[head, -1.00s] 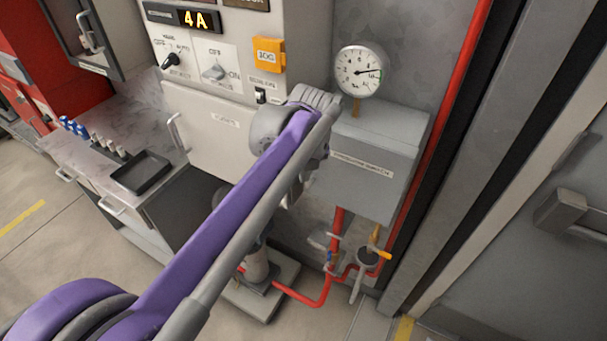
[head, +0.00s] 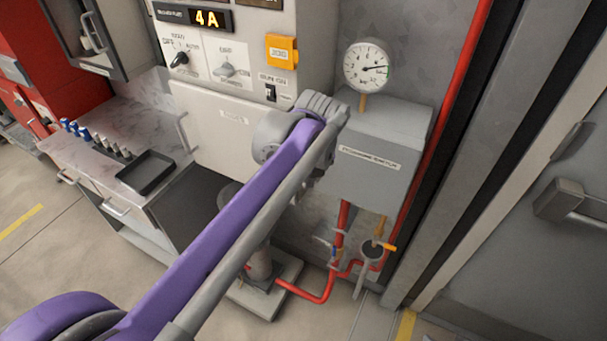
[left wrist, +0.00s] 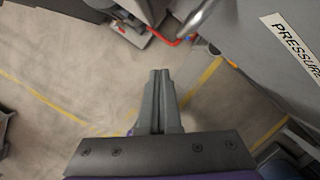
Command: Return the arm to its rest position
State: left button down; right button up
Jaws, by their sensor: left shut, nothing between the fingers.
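My left arm (head: 240,225), purple and grey, reaches from the lower left up to the front of the pump panel in the head view. Its wrist end is beside the grey pressure box, and its fingers are hidden behind the arm there. In the left wrist view my left gripper (left wrist: 160,72) is shut with its two grey fingers together. It holds nothing and is over bare floor. The grey pressure box (left wrist: 275,45) is at the upper right of that view, apart from the fingers. My right gripper does not show.
A control panel (head: 225,60) with switches and a yellow box (head: 282,51) stands behind the arm. A gauge (head: 367,66) tops the pressure box (head: 370,165). Red pipes (head: 318,296) and a valve (head: 371,250) are below. A counter with a black tray (head: 146,172) is left. A door (head: 540,265) is right.

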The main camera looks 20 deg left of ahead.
pick_arm(q)
jog(key=a+v, duration=0.1)
jog(key=v, duration=0.9)
jog(key=s+d+f+n+t, duration=0.1)
jog(key=s+f+n, duration=0.7)
jog(key=f+n, duration=0.3)
jog(key=s+f+n+t+h, duration=0.1)
jog(key=s+f+n+t, duration=0.1)
jog(key=s+f+n, duration=0.7)
notch_tip(320, 180, down, 2)
jog(key=n, duration=0.8)
jog(key=shift+d+n+h, duration=0.3)
jog(key=shift+d, duration=0.1)
jog(key=shift+s, duration=0.15)
